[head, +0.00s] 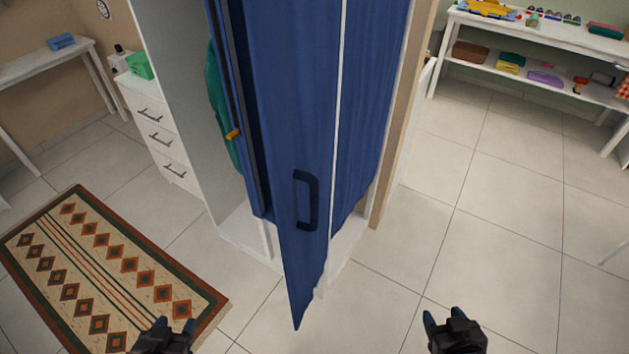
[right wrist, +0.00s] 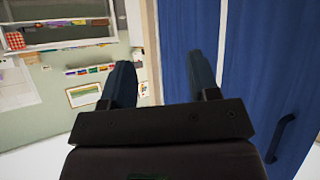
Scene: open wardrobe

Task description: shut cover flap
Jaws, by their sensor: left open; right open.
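The blue cover flap (head: 290,100) of the wardrobe stands swung out towards me, its lower corner pointing down at the floor. A dark handle (head: 314,203) is on its lower part. The flap also fills the right side of the right wrist view (right wrist: 262,70), with the handle (right wrist: 279,134) at lower right. My left gripper (head: 176,324) is open and empty at the bottom edge, left of the flap over the rug. My right gripper (head: 442,316) is open and empty, right of the flap and apart from it; its two fingers show in the right wrist view (right wrist: 160,75).
The wardrobe's white side panel (head: 180,90) and base stand left of the flap. An orange tab (head: 233,134) and a green garment (head: 213,100) show at its opening. A patterned rug (head: 60,250) lies at left. Floor on the right is clear up to a shelf (head: 540,80).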

